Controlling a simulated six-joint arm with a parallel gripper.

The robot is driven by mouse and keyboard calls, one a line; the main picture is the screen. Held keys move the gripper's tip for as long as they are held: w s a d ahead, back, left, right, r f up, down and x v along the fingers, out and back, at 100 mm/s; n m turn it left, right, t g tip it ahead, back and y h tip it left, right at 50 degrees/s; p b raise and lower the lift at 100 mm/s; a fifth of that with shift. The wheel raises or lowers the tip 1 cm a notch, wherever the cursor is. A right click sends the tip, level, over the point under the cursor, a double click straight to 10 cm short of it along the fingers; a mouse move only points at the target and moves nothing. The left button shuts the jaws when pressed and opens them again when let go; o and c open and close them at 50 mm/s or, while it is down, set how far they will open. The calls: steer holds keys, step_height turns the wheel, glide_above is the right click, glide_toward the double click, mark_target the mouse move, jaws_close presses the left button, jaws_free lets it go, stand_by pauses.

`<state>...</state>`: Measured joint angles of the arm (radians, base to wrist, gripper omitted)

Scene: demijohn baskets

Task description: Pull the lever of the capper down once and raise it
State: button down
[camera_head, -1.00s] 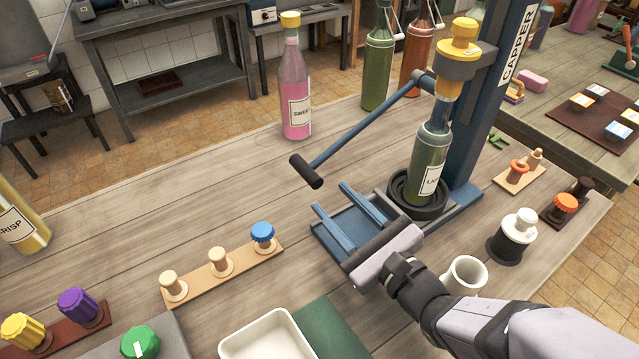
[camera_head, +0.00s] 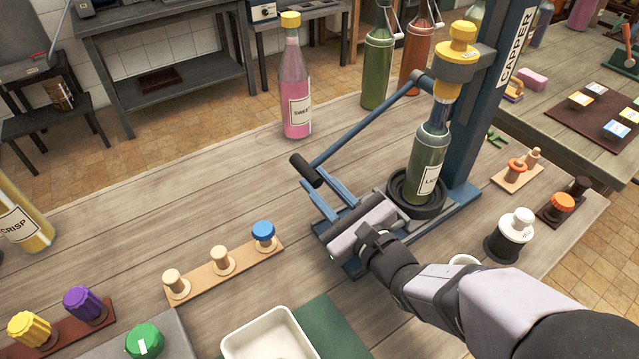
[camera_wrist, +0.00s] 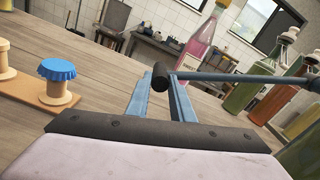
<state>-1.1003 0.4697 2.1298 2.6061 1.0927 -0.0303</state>
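The blue capper (camera_head: 462,150) stands at the right of the bench, with a green bottle (camera_head: 428,165) upright on its round black base under the yellow head (camera_head: 458,55). Its lever (camera_head: 365,125) slants down to the left and ends in a black handle (camera_head: 306,171). My gripper (camera_head: 312,194) is open, its two blue fingers apart and pointing at the handle. In the wrist view the handle (camera_wrist: 161,76) shows between or just beyond the fingertips. I cannot tell whether either finger touches it.
A pink bottle (camera_head: 295,85) stands behind the lever. A peg rack with a blue cap (camera_head: 263,232) lies to the left, and a white tray (camera_head: 268,338) is in front. A white-topped dark container (camera_head: 510,235) and a partly hidden white mug (camera_head: 464,260) stand to the right.

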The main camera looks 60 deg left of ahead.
step_height(320, 180, up, 20)
steer(key=s+m+p, duration=0.2)
steer(key=m+p, duration=0.5)
steer(key=p, duration=0.3)
steer(key=w+r+m+p, duration=0.3)
steer(key=w+r+p, duration=0.2)
steer(key=r+p, duration=0.1)
steer(key=w+r+m+p, duration=0.3)
steer(key=w+r+p, duration=0.2)
steer(key=r, duration=0.4)
steer(key=shift+w+r+p, duration=0.25)
steer(key=shift+p, duration=0.55)
steer(key=c, duration=1.7)
jaws_free()
steer(key=shift+o, duration=0.7)
steer(key=shift+w, duration=0.1)
steer(key=shift+f, duration=0.1)
